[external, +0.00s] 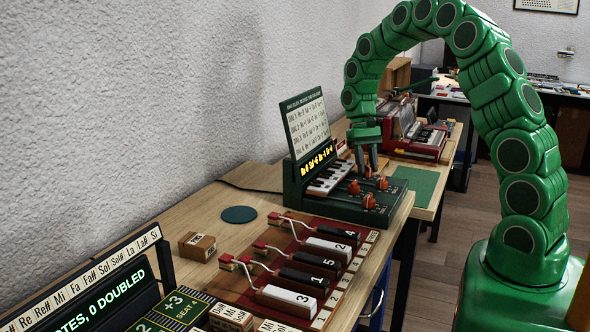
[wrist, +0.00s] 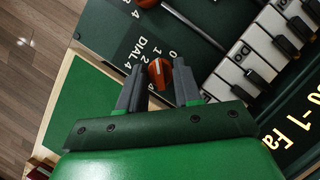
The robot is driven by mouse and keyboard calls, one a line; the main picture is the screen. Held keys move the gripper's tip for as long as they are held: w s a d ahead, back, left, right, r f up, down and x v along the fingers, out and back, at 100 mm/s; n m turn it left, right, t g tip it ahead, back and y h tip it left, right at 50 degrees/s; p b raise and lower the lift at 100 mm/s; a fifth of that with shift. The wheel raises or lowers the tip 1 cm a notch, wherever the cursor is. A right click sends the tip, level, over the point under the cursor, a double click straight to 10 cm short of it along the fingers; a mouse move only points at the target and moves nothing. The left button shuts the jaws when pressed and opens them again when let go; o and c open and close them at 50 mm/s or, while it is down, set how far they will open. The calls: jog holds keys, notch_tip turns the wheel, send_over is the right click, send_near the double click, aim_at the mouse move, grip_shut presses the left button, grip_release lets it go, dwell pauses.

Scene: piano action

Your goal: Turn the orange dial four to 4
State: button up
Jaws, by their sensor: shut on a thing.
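The orange dial four (wrist: 160,73) sits on the dark green panel, beside the printed label "DIAL 4" (wrist: 128,62) in the wrist view. Numbers 0, 1 and 2 show near it; the rest of its scale is hidden by my gripper. A pale mark shows on the dial's top, but I cannot tell exactly which number it points to. My gripper (wrist: 158,88) is shut on this dial, one grey finger on each side. In the external view my gripper (external: 366,162) reaches down onto the panel by the keyboard, over an orange dial (external: 368,173).
Other orange dials (external: 369,201) stand close by on the same panel. Small piano keys (external: 330,178) and an upright sign (external: 305,122) are beside it. A green mat (external: 417,181) lies to the right. Numbered key blocks (external: 286,300) stand in front.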

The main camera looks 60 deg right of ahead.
jog(key=n+g+h, duration=0.1)
jog(key=n, duration=0.2)
jog(key=shift+w+a+n, duration=0.1)
jog(key=shift+a+n, duration=0.05)
jog(key=shift+n, duration=0.25)
jog(key=n+h, duration=0.1)
jog(key=n, duration=0.2)
jog(key=shift+a+n+g, duration=0.1)
jog(key=shift+n+g, duration=0.2)
jog(key=n+h, duration=0.1)
jog(key=n, duration=0.2)
jog(key=n+h, duration=0.2)
jog(key=n, duration=0.1)
jog(key=shift+a, duration=0.15)
jog(key=n+h, duration=0.1)
jog(key=n, duration=0.2)
jog(key=n+t, duration=0.1)
jog(key=n, duration=0.1)
jog(key=shift+s+a+n+t+h, duration=0.2)
jog(key=shift+n+t+h, duration=0.1)
jog(key=shift+n+h, duration=0.1)
jog(key=n+t, duration=0.1)
jog(key=n, duration=0.2)
jog(key=shift+n, duration=0.3)
jog(key=shift+s+n+t+h, duration=0.1)
jog(key=shift+n+t+h, duration=0.55)
jog(key=shift+n, duration=1.05)
